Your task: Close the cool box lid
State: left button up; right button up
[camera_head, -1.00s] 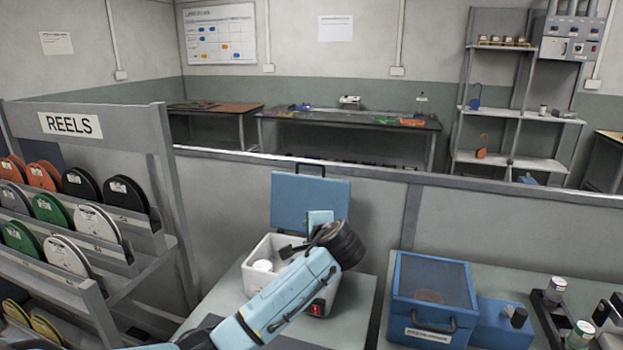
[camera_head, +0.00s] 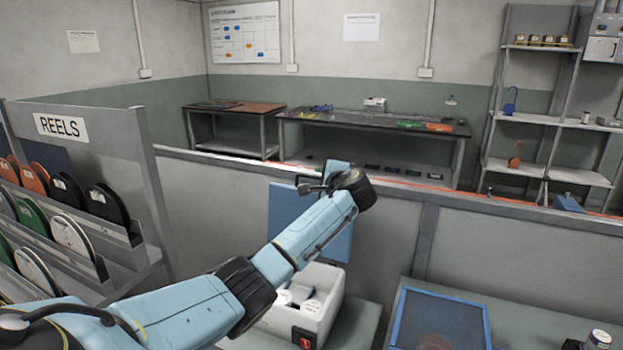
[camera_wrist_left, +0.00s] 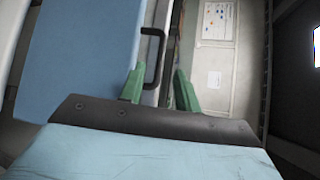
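The white cool box (camera_head: 317,303) stands on the table in the head view, with white items inside and a red switch on its front. Its blue lid (camera_head: 339,240) stands open and upright behind it, partly hidden by my left arm. My left gripper (camera_head: 312,184) is at the top edge of the lid. In the left wrist view, the lid (camera_wrist_left: 80,55) fills the left side, and its dark handle (camera_wrist_left: 161,48) shows between the two green fingers of my left gripper (camera_wrist_left: 159,88). The fingers are apart; contact with the handle cannot be told. My right gripper is out of view.
A low grey partition (camera_head: 385,230) runs behind the table. A reel rack (camera_head: 135,165) stands at the left. The space above the cool box's right side is clear.

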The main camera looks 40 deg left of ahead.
aim_at(312, 177)
pick_arm(q)
jog(key=x, duration=0.5)
jog(key=shift+b, duration=0.3)
jog(key=shift+w+a+f, duration=0.2)
jog(key=shift+w+a, duration=0.2)
jog(key=shift+a, duration=0.1)
jog(key=shift+w+a+f, duration=0.1)
jog(key=shift+w+a, duration=0.05)
jog(key=shift+a, duration=0.2)
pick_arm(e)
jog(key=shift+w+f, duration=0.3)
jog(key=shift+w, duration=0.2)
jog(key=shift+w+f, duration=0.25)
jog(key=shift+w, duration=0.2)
pick_arm(q)
grip_shut()
